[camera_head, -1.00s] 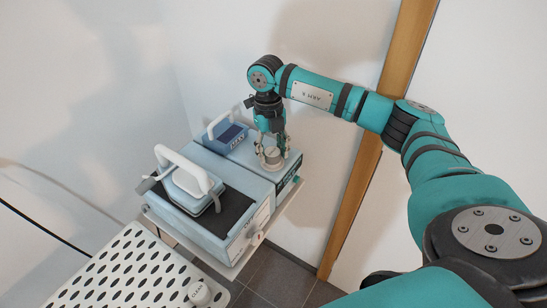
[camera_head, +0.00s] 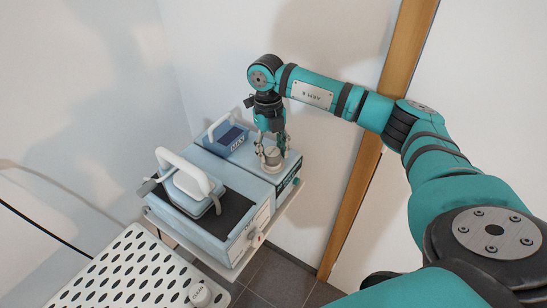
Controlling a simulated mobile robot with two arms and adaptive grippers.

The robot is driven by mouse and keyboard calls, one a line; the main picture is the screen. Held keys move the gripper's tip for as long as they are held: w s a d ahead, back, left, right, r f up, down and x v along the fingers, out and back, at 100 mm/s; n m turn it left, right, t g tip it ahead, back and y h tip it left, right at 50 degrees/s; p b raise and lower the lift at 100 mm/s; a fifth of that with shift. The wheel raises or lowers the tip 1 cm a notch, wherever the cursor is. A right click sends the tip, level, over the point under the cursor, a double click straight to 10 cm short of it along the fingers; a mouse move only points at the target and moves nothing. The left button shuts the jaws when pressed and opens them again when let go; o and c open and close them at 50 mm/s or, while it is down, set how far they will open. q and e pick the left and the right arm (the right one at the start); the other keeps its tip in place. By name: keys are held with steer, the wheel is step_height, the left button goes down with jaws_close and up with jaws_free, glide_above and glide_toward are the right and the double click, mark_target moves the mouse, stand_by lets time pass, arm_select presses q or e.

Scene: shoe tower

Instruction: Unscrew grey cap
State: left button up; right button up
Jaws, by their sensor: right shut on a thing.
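The grey cap (camera_head: 272,156) sits on top of the right, pale blue box-shaped unit (camera_head: 245,172), near its back right part. My right gripper (camera_head: 272,150) points down over the cap with its fingers around it, shut on it. The fingers partly cover the cap, and its thread is hidden. My left gripper is not in the view.
Left of the cap stands a second pale unit with a white handle (camera_head: 185,168) and a black top. A small blue box (camera_head: 228,137) with a white handle stands behind.

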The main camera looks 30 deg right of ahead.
steer(key=shift+r, duration=0.25)
steer(key=shift+r+p, duration=0.8)
steer(key=shift+r, duration=0.2)
